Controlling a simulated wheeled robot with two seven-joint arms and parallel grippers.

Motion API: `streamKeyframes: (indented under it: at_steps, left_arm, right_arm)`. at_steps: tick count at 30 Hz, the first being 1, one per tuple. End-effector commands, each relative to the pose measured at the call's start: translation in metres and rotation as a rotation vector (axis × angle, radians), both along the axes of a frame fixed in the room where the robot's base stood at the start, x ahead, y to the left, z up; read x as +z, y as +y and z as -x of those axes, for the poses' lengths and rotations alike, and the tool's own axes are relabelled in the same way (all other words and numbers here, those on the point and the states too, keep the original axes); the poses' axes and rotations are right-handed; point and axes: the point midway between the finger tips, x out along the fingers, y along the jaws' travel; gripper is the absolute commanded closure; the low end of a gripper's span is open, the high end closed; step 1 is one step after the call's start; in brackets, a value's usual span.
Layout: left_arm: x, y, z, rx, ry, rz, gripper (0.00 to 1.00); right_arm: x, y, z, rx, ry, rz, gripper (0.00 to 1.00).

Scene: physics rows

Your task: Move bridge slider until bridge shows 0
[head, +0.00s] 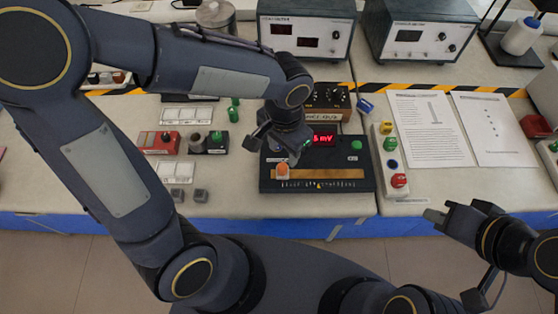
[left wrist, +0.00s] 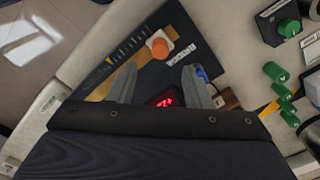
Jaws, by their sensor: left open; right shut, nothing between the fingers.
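The bridge (head: 350,184) is a black box with a brass strip, a scale and a red lit display (head: 322,140). The display's end reads "5 mV"; my left gripper hides its front part. The orange slider knob (head: 282,171) sits left of the middle of the strip; it also shows in the left wrist view (left wrist: 159,47). My left gripper (head: 283,148) is open above the bridge, with its fingers apart and empty. In the left wrist view, the knob lies beyond the fingertips (left wrist: 160,72), apart from them. My right gripper (head: 436,214) is shut and empty at the right, off the bench's front edge.
A strip of coloured buttons (head: 391,165) stands right of the bridge, with printed sheets (head: 430,130) beyond. Small red and black modules (head: 160,143) lie to the left. Instruments (head: 305,30) stand behind. The bench in front of the bridge is clear.

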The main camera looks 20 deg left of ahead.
Motion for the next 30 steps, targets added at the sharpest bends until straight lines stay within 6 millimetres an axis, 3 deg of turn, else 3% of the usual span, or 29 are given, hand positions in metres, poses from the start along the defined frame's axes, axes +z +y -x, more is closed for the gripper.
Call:
streamKeyframes:
  at_steps: [6,12,23,30]
  left_arm:
    - [-0.037,0.001,0.002,0.0,0.007,-0.003,0.55]
    - [-0.062,0.001,0.001,0.001,0.004,-0.001,0.55]
    - [-0.069,0.001,0.001,0.002,0.002,0.001,0.55]
    - [-0.069,0.001,0.001,0.002,0.002,0.001,0.84]
  right_arm:
    - [-0.003,0.0,0.0,0.0,0.0,0.0,1.0]
    - [-0.004,0.0,0.0,0.0,0.0,0.0,1.0]
    - [-0.005,0.0,0.0,0.0,0.0,0.0,1.0]
    - [-0.005,0.0,0.0,0.0,0.0,0.0,1.0]
